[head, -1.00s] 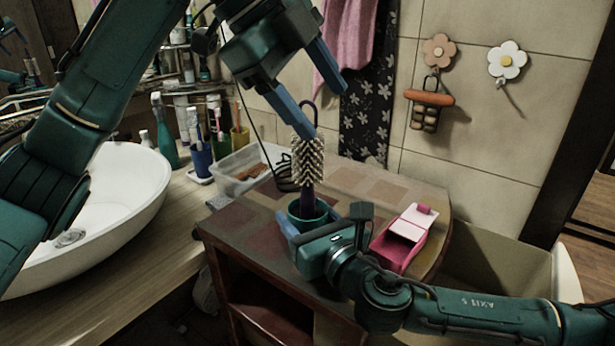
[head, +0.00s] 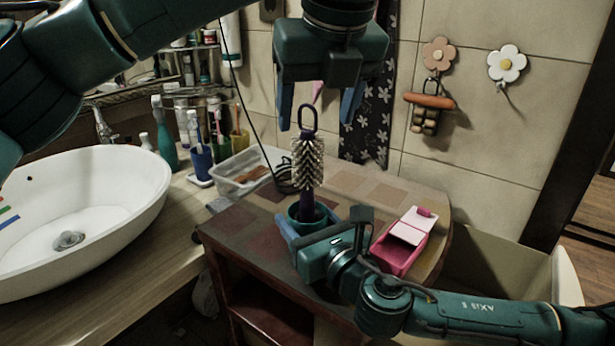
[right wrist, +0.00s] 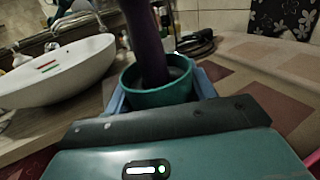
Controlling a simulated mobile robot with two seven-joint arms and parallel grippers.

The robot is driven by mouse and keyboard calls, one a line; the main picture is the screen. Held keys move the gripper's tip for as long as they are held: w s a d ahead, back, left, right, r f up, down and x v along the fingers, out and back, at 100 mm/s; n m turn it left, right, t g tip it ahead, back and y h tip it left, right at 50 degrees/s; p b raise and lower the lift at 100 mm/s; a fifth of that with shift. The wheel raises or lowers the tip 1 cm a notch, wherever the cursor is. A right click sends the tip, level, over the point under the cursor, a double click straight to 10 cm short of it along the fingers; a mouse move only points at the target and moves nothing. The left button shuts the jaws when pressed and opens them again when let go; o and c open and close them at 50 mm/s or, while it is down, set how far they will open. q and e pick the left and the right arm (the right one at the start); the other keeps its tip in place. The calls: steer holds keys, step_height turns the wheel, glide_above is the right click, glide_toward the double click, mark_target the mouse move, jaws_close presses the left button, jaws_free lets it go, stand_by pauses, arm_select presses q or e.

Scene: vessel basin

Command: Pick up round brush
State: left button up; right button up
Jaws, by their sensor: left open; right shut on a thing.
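The round brush (head: 307,163) stands upright, with pale bristles, a dark purple handle and a loop at its top. Its lower end is inside a small green cup (head: 294,212) on the wooden cabinet top. The brush handle (right wrist: 146,45) and the cup (right wrist: 158,92) also show in the right wrist view. My right gripper (head: 300,232) is shut on the cup, with a blue finger on either side of it. My left gripper (head: 318,108) is open and points down just above the brush, its fingers on either side of the loop and apart from it.
A pink open box (head: 402,242) stands right of my right gripper. A clear tray (head: 243,172), several cups with toothbrushes and a green bottle (head: 165,140) are at the back left. A white basin (head: 110,180) is at the left. A tiled wall lies behind.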

mark_target(309, 136)
arm_select(q)
steer(key=x, duration=0.5)
steer(key=shift+w+a+f, duration=0.15)
steer(key=shift+a+f, duration=0.15)
steer(key=c, duration=1.3)
